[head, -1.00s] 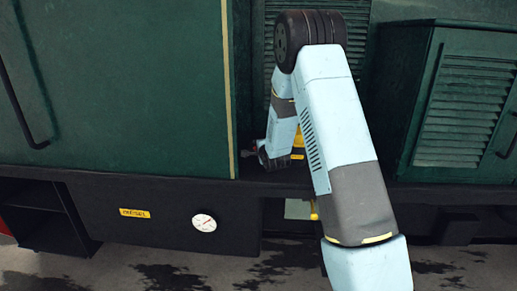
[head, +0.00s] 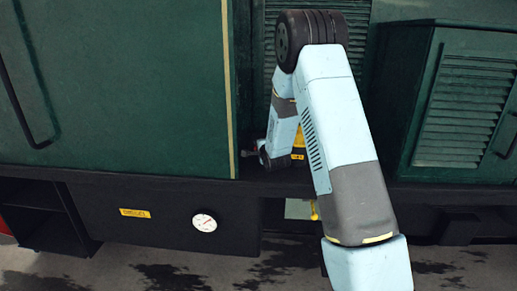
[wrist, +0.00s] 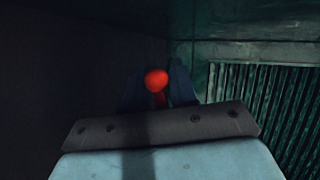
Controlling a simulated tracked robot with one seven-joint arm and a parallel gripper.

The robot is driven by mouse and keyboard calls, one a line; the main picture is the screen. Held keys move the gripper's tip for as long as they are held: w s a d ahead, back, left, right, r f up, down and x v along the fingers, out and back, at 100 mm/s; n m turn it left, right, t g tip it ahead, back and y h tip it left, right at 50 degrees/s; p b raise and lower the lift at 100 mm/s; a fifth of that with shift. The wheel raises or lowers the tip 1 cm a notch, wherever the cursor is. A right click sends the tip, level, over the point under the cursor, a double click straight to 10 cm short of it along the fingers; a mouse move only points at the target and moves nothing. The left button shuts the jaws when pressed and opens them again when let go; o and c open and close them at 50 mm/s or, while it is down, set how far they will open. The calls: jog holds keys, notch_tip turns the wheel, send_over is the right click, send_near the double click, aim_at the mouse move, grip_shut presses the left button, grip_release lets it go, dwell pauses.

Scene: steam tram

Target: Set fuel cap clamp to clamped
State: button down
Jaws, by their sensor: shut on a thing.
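In the wrist view a round red knob (wrist: 157,79) on a short red stem sits between the two dark fingers of my gripper (wrist: 158,92), which is shut on it. The knob looks like the handle of the fuel cap clamp. The clamp's body and the fuel cap cannot be made out, as that area is dark. In the head view my gripper (head: 250,153) is a small shape at the edge of the green cabinet, low in the recess, and the knob cannot be made out there. The clamp's setting cannot be told.
A large green cabinet (head: 120,90) stands left of the recess, and a louvred green box (head: 455,105) stands to the right. Below is a black sill (head: 160,190) with a yellow label (head: 135,213) and a round white gauge (head: 204,222). A yellow part (head: 298,140) shows behind my arm.

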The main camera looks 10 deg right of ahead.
jog(key=shift+r, duration=0.15)
jog(key=shift+r+m+t+y, duration=0.4)
jog(key=shift+r+m+t, duration=0.1)
jog(key=shift+r+m, duration=0.7)
jog(key=s+d+r+m+t, duration=0.1)
jog(key=d+r+m+t, duration=0.2)
jog(key=r+m, duration=0.3)
jog(key=shift+d+r+m+t, duration=0.15)
jog(key=shift+r+m+t, duration=0.3)
jog(key=shift+m, duration=0.85)
jog(key=shift+f, duration=0.1)
jog(key=c, duration=1.2)
grip_release()
jog(key=shift+r, duration=0.2)
